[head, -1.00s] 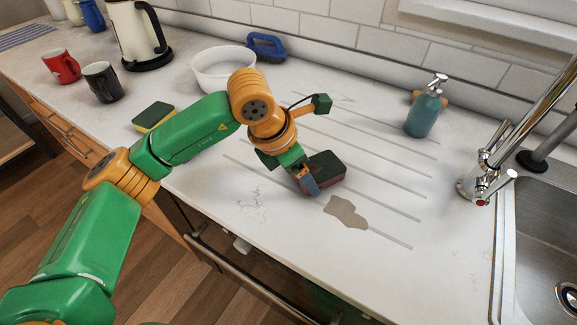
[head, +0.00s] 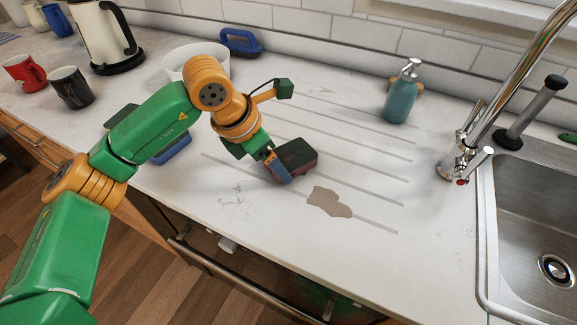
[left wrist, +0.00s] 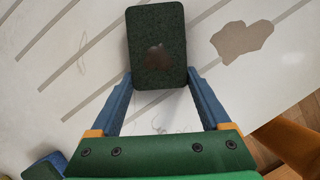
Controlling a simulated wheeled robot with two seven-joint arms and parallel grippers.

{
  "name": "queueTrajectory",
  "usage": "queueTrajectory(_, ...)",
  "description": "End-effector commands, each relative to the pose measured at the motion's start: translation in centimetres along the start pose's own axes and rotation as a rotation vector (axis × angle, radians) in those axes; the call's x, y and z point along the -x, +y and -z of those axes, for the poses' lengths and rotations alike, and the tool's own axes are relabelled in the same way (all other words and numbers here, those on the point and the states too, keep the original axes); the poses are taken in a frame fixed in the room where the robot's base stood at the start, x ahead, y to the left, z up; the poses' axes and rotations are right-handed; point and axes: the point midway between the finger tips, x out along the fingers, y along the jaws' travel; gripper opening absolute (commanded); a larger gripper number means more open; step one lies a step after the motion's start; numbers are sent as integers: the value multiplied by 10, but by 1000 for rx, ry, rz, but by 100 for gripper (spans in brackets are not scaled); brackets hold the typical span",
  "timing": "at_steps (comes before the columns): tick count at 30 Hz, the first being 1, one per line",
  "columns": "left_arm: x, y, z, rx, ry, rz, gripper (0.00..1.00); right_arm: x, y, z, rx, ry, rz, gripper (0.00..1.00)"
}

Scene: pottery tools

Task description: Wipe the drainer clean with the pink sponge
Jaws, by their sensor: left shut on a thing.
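The sponge (head: 296,155) has a dark green top and a reddish-pink lower side, and lies low over the drainer grooves. My left gripper (head: 278,168) is shut on it. In the left wrist view the sponge (left wrist: 157,35) sits between the fingertips, with a brownish smear on its green face. The drainer (head: 345,155) is a white grooved part of the counter. A brown stain (head: 329,202) lies on its front grooves, just right of the sponge and apart from it. The stain also shows in the left wrist view (left wrist: 242,38). My right gripper is not in view.
A blue sponge (head: 175,150) lies partly behind my left arm. A white bowl (head: 180,62), blue brush (head: 240,42), kettle (head: 98,35) and mugs (head: 72,87) stand left and behind. A teal soap bottle (head: 400,98) stands behind the drainer; the tap (head: 462,155) and sink (head: 530,220) are right.

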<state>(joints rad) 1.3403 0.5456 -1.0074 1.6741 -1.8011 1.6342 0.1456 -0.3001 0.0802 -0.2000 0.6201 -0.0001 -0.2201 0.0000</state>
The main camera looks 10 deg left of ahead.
Motion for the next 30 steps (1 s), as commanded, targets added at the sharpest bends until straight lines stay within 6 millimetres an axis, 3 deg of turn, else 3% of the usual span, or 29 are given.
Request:
queueTrajectory(16, 1, 6, 4, -1, 1, -2, 51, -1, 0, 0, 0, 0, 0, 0)
queueTrajectory(30, -11, -42, -21, -4, 1, 2, 52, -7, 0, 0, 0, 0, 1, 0)
